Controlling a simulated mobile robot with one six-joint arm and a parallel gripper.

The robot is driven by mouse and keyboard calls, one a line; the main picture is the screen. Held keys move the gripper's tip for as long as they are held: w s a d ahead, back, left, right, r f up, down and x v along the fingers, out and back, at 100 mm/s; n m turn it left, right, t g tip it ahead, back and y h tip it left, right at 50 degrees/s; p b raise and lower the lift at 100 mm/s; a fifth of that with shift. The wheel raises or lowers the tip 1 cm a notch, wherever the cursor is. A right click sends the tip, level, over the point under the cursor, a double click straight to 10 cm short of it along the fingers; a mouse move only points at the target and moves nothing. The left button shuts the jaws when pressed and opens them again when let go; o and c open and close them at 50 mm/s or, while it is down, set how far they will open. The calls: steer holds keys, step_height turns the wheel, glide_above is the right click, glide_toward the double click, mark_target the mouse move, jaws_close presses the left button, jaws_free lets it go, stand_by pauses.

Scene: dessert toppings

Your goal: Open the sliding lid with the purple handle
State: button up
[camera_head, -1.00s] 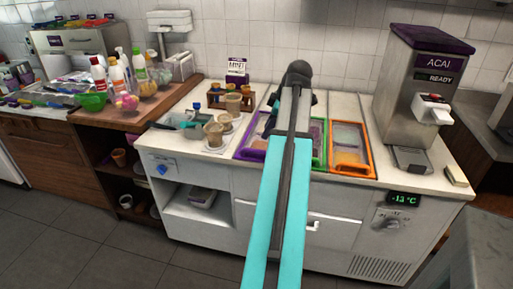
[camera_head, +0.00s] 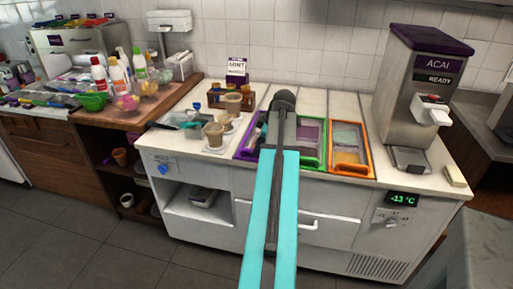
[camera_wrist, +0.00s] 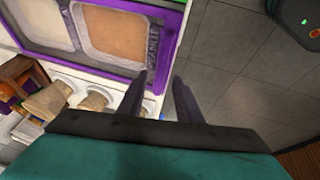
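The purple-framed freezer section (camera_head: 246,143) is the leftmost of the coloured sections in the white counter. In the wrist view its purple frame (camera_wrist: 184,22) surrounds two compartments with pale, tan contents. In the head view my arm hides the gripper and part of the purple and green sections.
A green frame (camera_head: 323,146) and an orange frame (camera_head: 351,170) lie to the right. Cups (camera_head: 214,134) and a wooden cup holder (camera_head: 246,101) stand left of and behind the purple section. The acai machine (camera_head: 416,85) stands at the right. Floor (camera_wrist: 226,60) shows beyond the counter edge.

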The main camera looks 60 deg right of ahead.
steer(key=shift+w+f, duration=0.15)
steer(key=shift+f, duration=0.3)
steer(key=shift+c, duration=0.5)
